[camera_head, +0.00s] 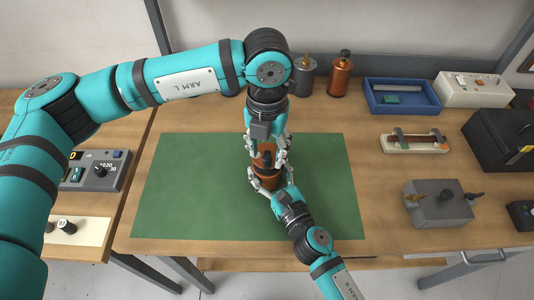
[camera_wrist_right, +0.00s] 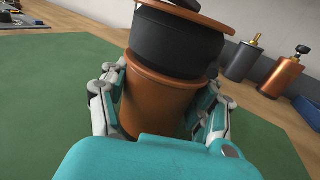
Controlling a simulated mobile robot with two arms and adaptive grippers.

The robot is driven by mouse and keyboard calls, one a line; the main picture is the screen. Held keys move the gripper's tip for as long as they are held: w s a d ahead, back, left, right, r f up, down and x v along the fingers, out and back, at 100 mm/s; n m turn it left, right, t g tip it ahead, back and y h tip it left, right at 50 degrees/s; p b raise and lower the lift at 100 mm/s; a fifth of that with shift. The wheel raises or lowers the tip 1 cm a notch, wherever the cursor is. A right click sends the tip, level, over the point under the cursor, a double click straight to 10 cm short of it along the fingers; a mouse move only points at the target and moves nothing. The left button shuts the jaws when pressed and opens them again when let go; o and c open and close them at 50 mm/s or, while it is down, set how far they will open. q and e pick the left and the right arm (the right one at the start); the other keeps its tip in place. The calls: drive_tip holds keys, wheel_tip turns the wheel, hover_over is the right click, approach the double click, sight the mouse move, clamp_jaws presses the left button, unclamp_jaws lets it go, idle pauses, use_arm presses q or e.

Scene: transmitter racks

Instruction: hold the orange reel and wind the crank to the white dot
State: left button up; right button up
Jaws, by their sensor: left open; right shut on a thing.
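The orange reel (camera_head: 258,184) stands on the green mat (camera_head: 190,190), in the middle of the head view. In the right wrist view the reel (camera_wrist_right: 155,100) has a copper-orange lower body, a flange and a dark band above. My right gripper (camera_head: 266,183) is shut around its lower body; its fingers (camera_wrist_right: 165,110) lie on both sides. My left gripper (camera_head: 267,150) points down at the reel's top, its fingers open around the upper part. The crank and the white dot are mostly hidden by the left gripper, and I cannot make them out.
A grey cylinder (camera_head: 303,76) and another orange reel (camera_head: 340,75) stand at the back. A blue tray (camera_head: 400,97), a white box (camera_head: 472,90) and a grey box with knobs (camera_head: 438,205) sit at the right. A control panel (camera_head: 98,172) lies left. The mat around the reel is clear.

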sight(267, 156)
use_arm(q)
drive_tip(key=shift+f, duration=1.15)
clamp_jaws()
